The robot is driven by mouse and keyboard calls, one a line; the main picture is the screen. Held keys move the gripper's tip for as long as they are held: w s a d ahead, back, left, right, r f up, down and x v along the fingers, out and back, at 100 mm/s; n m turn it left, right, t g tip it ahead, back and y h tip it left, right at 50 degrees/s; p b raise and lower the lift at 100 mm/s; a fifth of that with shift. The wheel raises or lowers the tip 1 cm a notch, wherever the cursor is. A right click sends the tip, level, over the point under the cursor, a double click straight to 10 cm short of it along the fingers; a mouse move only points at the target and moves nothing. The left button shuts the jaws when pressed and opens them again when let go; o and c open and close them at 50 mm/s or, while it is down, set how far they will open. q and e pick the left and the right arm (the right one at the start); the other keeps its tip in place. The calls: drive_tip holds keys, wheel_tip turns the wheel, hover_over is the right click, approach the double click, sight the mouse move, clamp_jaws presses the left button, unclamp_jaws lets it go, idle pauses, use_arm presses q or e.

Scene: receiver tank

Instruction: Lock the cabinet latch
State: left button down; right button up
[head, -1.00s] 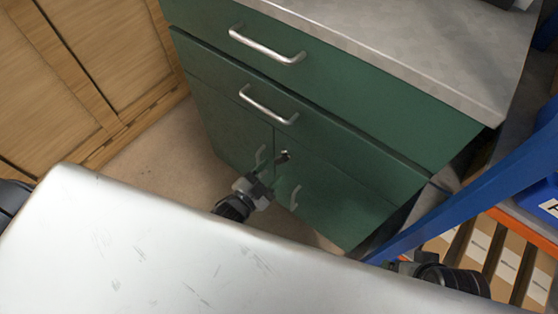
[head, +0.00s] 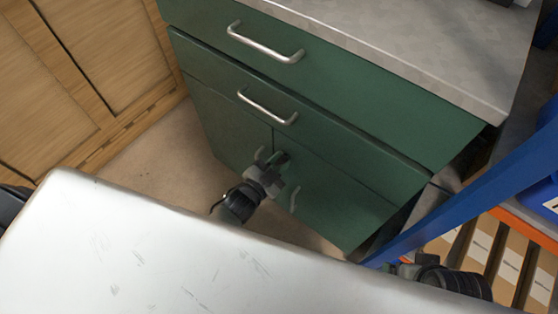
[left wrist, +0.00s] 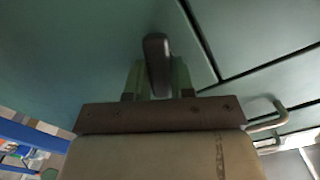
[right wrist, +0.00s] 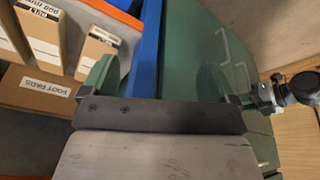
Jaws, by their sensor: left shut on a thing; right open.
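The green cabinet (head: 330,130) has two lower doors with a small dark latch (left wrist: 157,60) near their top edge, close to the seam. My left gripper (head: 281,163) is at the latch in the head view and hides most of it. In the left wrist view, the fingers of my left gripper (left wrist: 157,80) are on either side of the dark latch lever, shut on it. The latch's exact angle against the seam is hard to tell. My right gripper (right wrist: 158,80) is open and empty, away from the latch, beside the blue post.
Two bar handles (head: 265,45) stick out from the drawers above, and small door handles (head: 294,199) flank the latch below. A blue post (head: 470,190) and shelf with boxes (head: 480,250) stand at right. Wooden panels (head: 70,70) stand at left. Some floor is clear.

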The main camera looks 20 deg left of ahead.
drive_tip(key=shift+r, duration=0.15)
use_arm(q)
drive_tip(key=shift+n+p, duration=0.5)
drive_tip(key=shift+n, duration=0.2)
drive_tip(key=shift+a+r+n, duration=0.1)
drive_tip(key=shift+n, duration=0.2)
drive_tip(key=shift+n+p, duration=0.55)
drive_tip(key=shift+n, duration=0.45)
drive_tip(key=shift+a+n+p, duration=0.1)
drive_tip(key=shift+n+p, duration=0.2)
drive_tip(key=shift+n, duration=0.7)
use_arm(e)
drive_tip(key=x, duration=0.6)
drive_tip(key=shift+a, duration=0.1)
use_arm(q)
drive_tip(key=c, duration=1)
unclamp_jaws()
drive_tip(key=shift+o, duration=0.2)
